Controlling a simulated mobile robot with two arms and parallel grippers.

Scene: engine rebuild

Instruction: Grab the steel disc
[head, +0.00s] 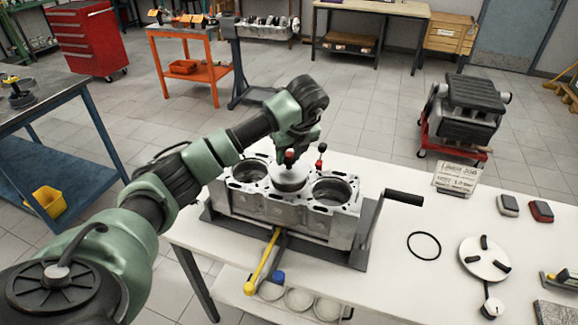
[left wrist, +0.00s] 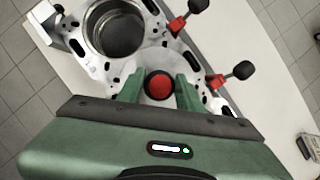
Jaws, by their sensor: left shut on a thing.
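The steel disc (head: 289,181) is a pale round plate with a red knob in its middle. It is at one bore of the engine block (head: 285,209); whether it sits in the bore or just above it, I cannot tell. My left gripper (head: 290,162) comes down over the disc from above. In the left wrist view, the two green fingers of the gripper (left wrist: 160,88) stand on either side of the red knob, shut on the steel disc (left wrist: 157,63). The hand hides the near part of the disc. My right gripper is not in view.
Red levers with black knobs (left wrist: 196,7) stand close beside the disc. A crank handle (head: 404,197) and a yellow-handled tool (head: 262,262) flank the block. A black ring (head: 424,246) and a white round plate (head: 485,258) lie on the table's right side.

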